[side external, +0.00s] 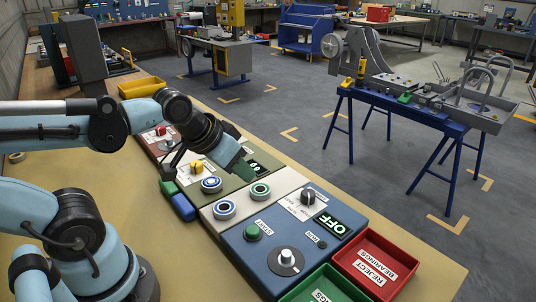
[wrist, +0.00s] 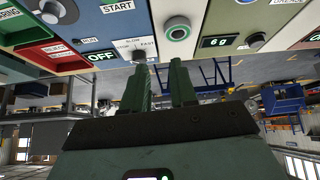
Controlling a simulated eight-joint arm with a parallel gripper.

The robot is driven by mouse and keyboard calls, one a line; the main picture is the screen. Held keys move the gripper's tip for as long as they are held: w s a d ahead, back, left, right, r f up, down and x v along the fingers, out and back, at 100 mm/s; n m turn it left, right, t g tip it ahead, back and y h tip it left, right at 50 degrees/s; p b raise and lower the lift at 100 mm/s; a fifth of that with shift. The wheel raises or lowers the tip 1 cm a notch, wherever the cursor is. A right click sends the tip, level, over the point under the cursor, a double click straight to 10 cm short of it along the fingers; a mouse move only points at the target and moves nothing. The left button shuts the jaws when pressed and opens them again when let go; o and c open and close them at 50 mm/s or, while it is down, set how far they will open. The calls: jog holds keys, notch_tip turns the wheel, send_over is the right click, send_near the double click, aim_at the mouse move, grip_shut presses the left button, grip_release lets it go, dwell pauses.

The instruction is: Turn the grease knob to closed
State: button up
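My gripper (side external: 241,173) hangs over the olive panel (side external: 221,191) in the side external view, hiding part of it. In the wrist view its two green fingers (wrist: 162,75) stand apart with nothing between them. In the side external view the display (side external: 262,166) shows just beyond the gripper. Any knob beside it is hidden there, and the knob's setting is unclear.
The blue panel (side external: 253,268) carries a black speed knob (side external: 308,197), a green START button (side external: 252,231), a silver dial (side external: 287,259) and an OFF display (side external: 330,223). Ringed buttons (side external: 260,191) stand on the pale panel. A red reject bin (side external: 392,250) is at front right.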

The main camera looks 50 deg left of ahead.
jog(key=o, duration=0.6)
jog(key=w+a+r+n+g+y, duration=0.1)
jog(key=w+a+r+n+g, duration=0.1)
jog(key=a+n, duration=0.6)
jog(key=shift+a+r+g, duration=0.2)
jog(key=shift+a+g, duration=0.5)
jog(key=shift+a, duration=0.5)
jog(key=n+g+h, duration=0.1)
jog(key=n+g, duration=0.2)
jog(key=n, duration=0.6)
send_over(196, 163)
notch_tip(196, 163, down, 12)
jog(key=shift+f, duration=0.1)
jog(key=shift+c, duration=0.4)
jog(key=c, duration=1)
